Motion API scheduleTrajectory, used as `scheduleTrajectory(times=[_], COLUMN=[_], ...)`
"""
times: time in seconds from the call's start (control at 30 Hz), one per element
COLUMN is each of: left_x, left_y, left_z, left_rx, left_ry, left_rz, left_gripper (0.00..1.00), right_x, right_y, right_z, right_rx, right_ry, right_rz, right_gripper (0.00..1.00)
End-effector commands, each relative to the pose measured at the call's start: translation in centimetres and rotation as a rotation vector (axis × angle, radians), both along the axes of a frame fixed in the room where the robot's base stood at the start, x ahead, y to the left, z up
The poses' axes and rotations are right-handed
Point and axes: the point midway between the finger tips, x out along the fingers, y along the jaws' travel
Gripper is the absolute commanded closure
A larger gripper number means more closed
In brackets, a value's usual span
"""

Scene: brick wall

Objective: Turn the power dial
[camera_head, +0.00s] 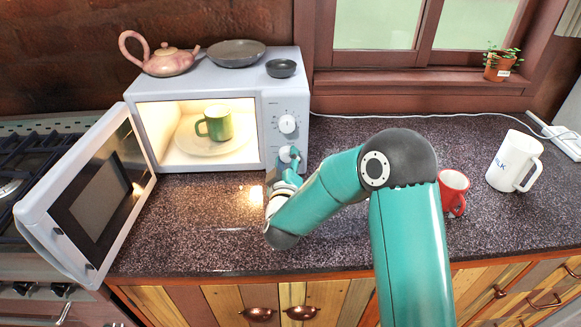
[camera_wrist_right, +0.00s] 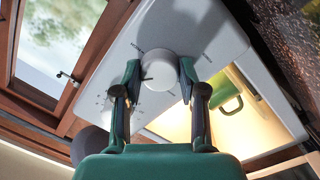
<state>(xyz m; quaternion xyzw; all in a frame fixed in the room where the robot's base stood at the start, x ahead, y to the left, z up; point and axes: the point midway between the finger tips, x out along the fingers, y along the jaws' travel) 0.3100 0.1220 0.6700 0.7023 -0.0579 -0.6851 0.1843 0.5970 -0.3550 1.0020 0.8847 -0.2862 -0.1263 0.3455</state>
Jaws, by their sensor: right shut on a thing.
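The white microwave (camera_head: 203,85) stands at the back left of the counter with its door open. Its right panel has two round dials, an upper dial (camera_head: 287,124) and a lower dial (camera_head: 285,154). My right gripper (camera_head: 289,162) is at the lower dial, reaching it from the front right. In the wrist view, the fingers of my right gripper (camera_wrist_right: 158,80) are shut on the sides of the white dial (camera_wrist_right: 158,72). The upper dial is not visible in the wrist view. My left gripper is not in view.
The open microwave door (camera_head: 97,195) sticks out to the left. A green mug (camera_head: 220,124) is on the plate inside. A teapot (camera_head: 168,60) and two dark dishes sit on top. A red mug (camera_head: 453,190) and white jug (camera_head: 512,161) stand on the right. The front counter is clear.

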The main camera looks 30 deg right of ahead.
Motion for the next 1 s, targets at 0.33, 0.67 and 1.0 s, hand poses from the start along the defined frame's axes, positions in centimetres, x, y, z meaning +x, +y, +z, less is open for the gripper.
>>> scheduleTrajectory(times=[0.33,0.67,1.0], left_x=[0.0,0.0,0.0], left_y=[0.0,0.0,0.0], left_z=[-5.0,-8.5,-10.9], left_rx=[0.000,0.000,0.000], left_ry=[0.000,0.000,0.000], left_rz=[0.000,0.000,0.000], left_gripper=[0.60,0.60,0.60], right_x=[0.0,-0.1,-0.2], right_y=[0.2,0.1,-0.1], right_z=[-0.4,-0.2,0.0], right_rx=[0.278,0.541,0.743], right_ry=[-0.173,-0.333,-0.457], right_rz=[0.009,0.007,0.003], right_gripper=[0.94,0.94,0.94])
